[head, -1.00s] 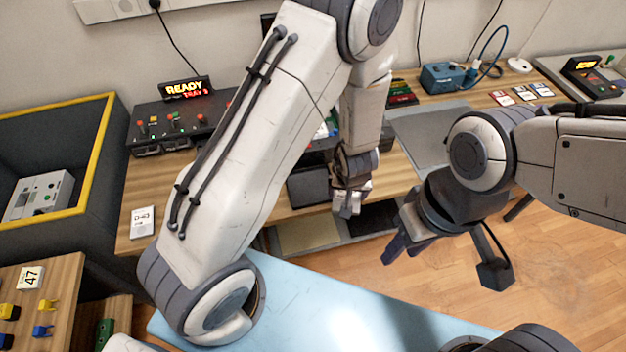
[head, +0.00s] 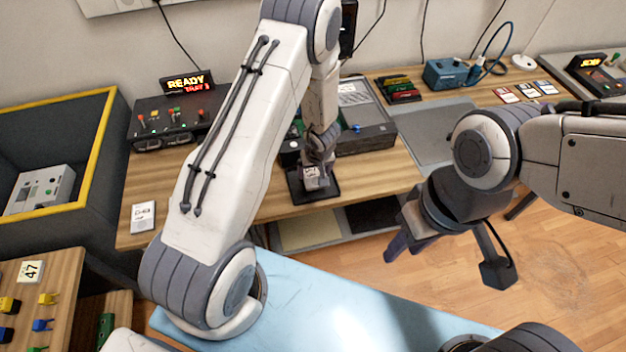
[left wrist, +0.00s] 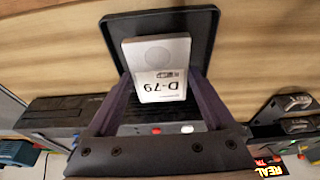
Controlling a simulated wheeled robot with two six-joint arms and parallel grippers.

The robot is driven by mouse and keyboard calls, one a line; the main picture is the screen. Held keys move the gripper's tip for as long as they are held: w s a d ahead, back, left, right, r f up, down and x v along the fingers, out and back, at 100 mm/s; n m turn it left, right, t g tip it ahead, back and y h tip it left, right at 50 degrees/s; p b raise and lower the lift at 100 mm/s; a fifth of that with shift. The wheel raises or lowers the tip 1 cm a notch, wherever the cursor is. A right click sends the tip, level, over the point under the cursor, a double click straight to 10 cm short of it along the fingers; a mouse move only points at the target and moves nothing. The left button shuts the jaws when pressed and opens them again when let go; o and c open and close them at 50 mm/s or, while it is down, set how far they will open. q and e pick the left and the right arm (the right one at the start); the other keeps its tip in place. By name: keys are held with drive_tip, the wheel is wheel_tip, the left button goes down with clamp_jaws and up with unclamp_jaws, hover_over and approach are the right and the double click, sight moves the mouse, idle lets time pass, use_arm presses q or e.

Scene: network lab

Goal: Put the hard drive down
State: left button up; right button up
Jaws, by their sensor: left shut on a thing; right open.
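The hard drive is a light silver block labelled D-79 (left wrist: 160,65). It also shows small in the head view (head: 312,181). My left gripper (head: 317,170) is shut on it; in the left wrist view its two dark fingers (left wrist: 156,98) stand at the drive's sides. The drive is over a black shallow tray (left wrist: 205,30) on the wooden bench, which also shows in the head view (head: 333,194). I cannot tell whether the drive touches the tray floor. My right gripper (head: 406,247) is open and empty, away to the right above the floor.
A dark grey machine (head: 368,128) stands just behind the tray. A grey mat (head: 425,135) lies to the right.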

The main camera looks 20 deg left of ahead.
sight(313, 176)
use_arm(q)
drive_tip(key=shift+w+a+f, duration=0.15)
drive_tip(key=shift+a+f, duration=0.05)
drive_tip(key=shift+a, duration=0.1)
drive_tip(key=shift+f+b, duration=1.35)
drive_tip(key=shift+f, duration=0.6)
drive_tip(key=shift+f, duration=0.1)
drive_tip(key=shift+f, duration=0.15)
drive_tip(key=o, duration=1.3)
drive_tip(key=p+v, duration=0.6)
drive_tip(key=v, duration=0.6)
drive_tip(key=shift+r, duration=0.25)
